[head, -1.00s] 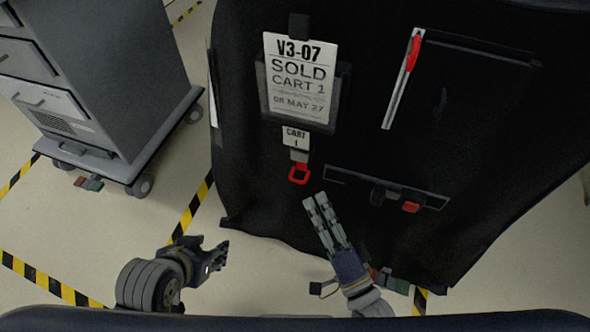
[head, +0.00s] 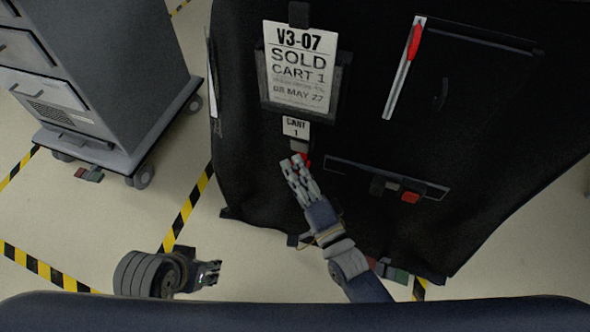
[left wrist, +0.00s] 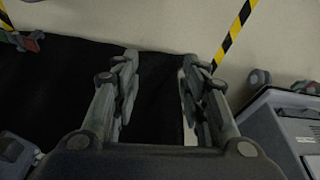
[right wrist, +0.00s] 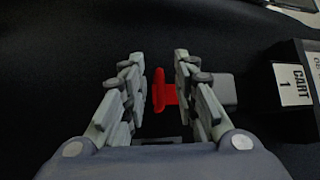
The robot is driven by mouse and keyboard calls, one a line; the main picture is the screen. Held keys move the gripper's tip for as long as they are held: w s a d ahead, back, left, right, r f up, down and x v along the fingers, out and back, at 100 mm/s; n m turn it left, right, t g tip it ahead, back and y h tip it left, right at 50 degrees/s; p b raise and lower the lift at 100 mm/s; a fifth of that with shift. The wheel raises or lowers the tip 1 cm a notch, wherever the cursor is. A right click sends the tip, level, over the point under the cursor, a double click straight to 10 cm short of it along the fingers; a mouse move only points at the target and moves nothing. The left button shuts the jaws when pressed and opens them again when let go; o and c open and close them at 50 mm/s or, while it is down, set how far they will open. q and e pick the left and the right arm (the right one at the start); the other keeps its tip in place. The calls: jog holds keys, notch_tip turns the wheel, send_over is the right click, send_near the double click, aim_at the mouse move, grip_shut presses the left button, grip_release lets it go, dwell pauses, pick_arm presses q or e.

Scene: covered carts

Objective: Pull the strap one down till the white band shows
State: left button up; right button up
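The strap with the "CART 1" tag (head: 296,127) hangs on the front of the black cover, below the "SOLD CART 1" card. Its red pull loop (right wrist: 162,91) shows in the right wrist view between the fingers, with a grey buckle (right wrist: 221,90) beside it. My right gripper (head: 295,170) is at the loop in the head view and hides most of it. Its fingers (right wrist: 158,85) stand open on either side of the red loop, with gaps. No white band shows. My left gripper (head: 214,272) is low at the left, away from the strap; it is open and empty in the left wrist view (left wrist: 158,85).
The "SOLD CART 1" card (head: 299,65) sits in a pocket above. A grey drawer cart (head: 110,80) stands at the left, with floor between.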

jog(key=shift+w+a, duration=0.1)
jog(key=shift+w, duration=0.1)
grip_shut()
